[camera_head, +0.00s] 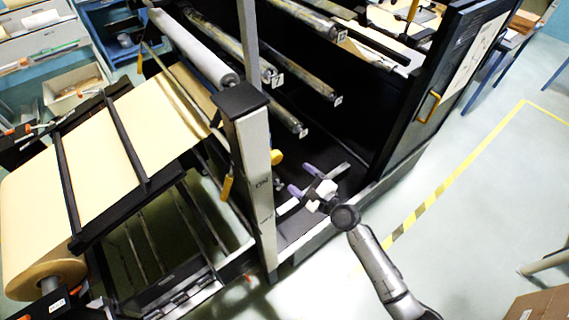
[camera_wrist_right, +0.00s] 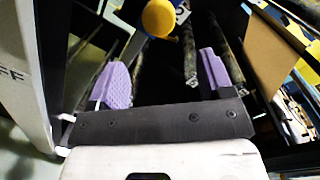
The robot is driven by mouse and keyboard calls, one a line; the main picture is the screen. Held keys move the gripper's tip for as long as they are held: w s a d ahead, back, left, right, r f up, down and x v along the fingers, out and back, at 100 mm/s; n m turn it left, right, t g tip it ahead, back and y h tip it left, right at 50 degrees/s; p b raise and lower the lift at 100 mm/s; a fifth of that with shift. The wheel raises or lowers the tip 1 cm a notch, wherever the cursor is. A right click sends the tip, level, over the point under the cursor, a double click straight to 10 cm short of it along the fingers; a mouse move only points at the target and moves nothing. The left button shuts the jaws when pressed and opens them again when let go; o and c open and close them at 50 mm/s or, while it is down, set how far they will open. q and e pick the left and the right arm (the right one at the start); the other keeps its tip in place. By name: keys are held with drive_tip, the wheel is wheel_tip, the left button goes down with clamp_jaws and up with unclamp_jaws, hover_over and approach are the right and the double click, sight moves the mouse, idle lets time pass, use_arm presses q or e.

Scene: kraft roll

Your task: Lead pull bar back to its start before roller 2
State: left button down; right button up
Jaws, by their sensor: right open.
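My right gripper (camera_head: 302,180) is open, with its purple fingers apart and nothing between them, low inside the machine's open side, right of the light front post (camera_head: 252,165). It also shows in the right wrist view (camera_wrist_right: 162,78). A yellow knob (camera_head: 277,156) is by the post, just left of the fingers; a round yellow knob (camera_wrist_right: 158,17) is ahead of the fingers in the wrist view, apart from them. Numbered rollers (camera_head: 290,120) lie behind; their small labels are hard to read. I cannot tell which bar is the pull bar. My left gripper is not in view.
The kraft paper (camera_head: 85,150) runs from its roll (camera_head: 45,275) up to the machine. A yellow handle (camera_head: 227,187) hangs left of the post. A dark door (camera_head: 440,85) stands at the right.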

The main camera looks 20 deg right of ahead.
sight(278, 160)
drive_tip(key=b+x, duration=0.3)
drive_tip(key=x, duration=0.7)
drive_tip(key=shift+w+a, duration=0.1)
drive_tip(key=shift+a, duration=0.05)
drive_tip(key=shift+b+x, duration=0.55)
drive_tip(key=shift+x, duration=0.7)
drive_tip(key=c, duration=1.2)
drive_tip(key=shift+a+r+p, duration=0.15)
drive_tip(key=shift+r+p, duration=0.95)
drive_tip(key=shift+p, duration=0.1)
drive_tip(key=shift+a+f, duration=0.15)
drive_tip(key=shift+f, duration=0.05)
